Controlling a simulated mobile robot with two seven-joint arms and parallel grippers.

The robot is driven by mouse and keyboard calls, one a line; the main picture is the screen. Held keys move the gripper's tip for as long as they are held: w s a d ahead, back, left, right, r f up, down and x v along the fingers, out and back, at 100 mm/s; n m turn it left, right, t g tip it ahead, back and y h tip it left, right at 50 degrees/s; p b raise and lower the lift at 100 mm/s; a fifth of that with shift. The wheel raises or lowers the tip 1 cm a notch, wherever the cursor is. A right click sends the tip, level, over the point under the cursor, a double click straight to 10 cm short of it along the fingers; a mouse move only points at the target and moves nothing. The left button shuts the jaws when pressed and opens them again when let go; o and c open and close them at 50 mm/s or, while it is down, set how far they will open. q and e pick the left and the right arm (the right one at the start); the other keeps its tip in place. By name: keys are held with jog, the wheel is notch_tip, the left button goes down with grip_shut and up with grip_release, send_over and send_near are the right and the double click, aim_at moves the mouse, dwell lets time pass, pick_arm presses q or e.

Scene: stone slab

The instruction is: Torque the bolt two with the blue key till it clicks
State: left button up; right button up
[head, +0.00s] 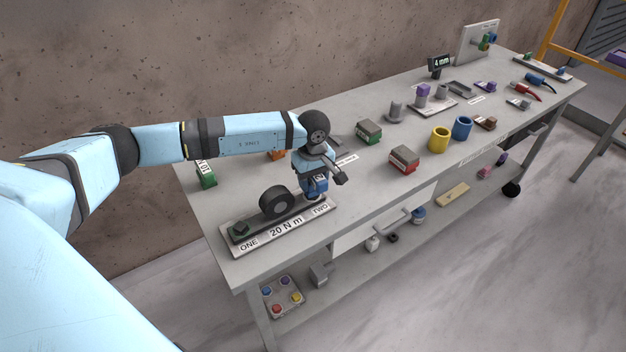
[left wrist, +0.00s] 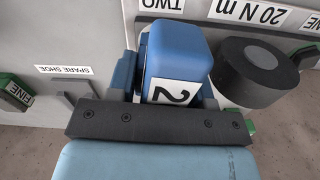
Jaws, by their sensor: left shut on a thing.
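My left gripper (head: 318,182) is shut on the blue key (left wrist: 178,45), a blue block with a white label reading 2. In the head view the blue key (head: 317,187) stands at the TWO end of the torque board (head: 282,225). Bolt two is hidden beneath the key and gripper, so I cannot tell how the key sits on it. The board also carries a black round drum (head: 276,201) and labels ONE, 20 N m and TWO. My right gripper is not in view.
On the bench, a red-based block (head: 403,159), a green-based block (head: 368,132), a yellow cup (head: 439,139) and a blue cup (head: 462,128) stand right of my gripper. The front-middle bench top is clear.

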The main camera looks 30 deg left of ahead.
pick_arm(q)
jog(key=shift+f+b, duration=0.35)
jog(key=shift+f, duration=0.05)
jog(key=shift+f+b, duration=0.35)
dwell(0.6)
